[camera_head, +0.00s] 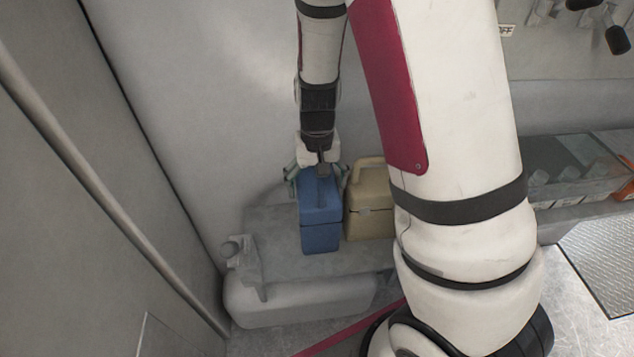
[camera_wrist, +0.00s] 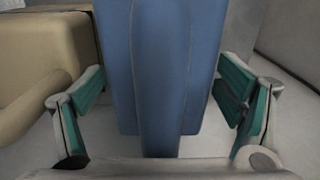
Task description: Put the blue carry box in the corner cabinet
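The blue carry box (camera_head: 320,213) stands upright on a grey bench-like surface, directly below my gripper (camera_head: 318,172) in the head view. In the wrist view, the blue box (camera_wrist: 160,70) fills the middle, with a raised strip along its centre. My gripper's green-padded fingers (camera_wrist: 165,92) are spread wide, one on each side of the box. I cannot clearly identify the corner cabinet in either view.
A tan container (camera_head: 369,212) stands close to the right of the blue box and shows at left in the wrist view (camera_wrist: 40,65). The grey bench (camera_head: 285,243) has some bare top on the left. A tall grey panel with a rail (camera_head: 90,170) rises at left.

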